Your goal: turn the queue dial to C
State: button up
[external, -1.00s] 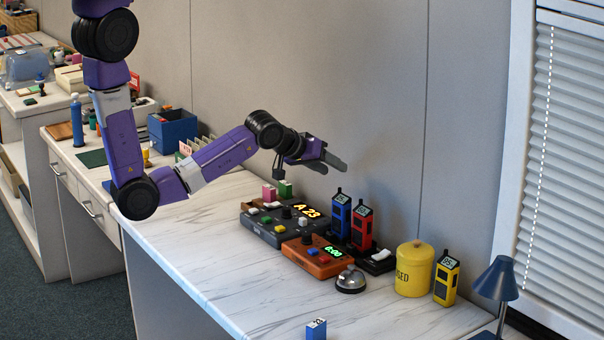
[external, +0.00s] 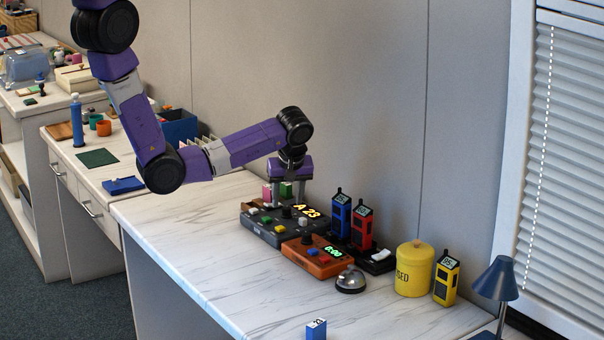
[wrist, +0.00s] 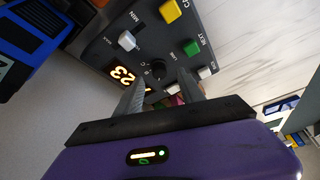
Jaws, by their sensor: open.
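My gripper (external: 290,203) points down over the panel, fingers apart. In the wrist view my open gripper (wrist: 161,80) has its fingertips on either side of the dial, slightly short of it in the picture. I cannot tell whether they touch it.
An orange-brown timer box (external: 318,259) and a bell (external: 350,281) sit in front. Blue (external: 340,216) and red (external: 362,227) radios stand right.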

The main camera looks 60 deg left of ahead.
aim_at(286, 212)
jog(key=shift+x, duration=1.45)
grip_shut()
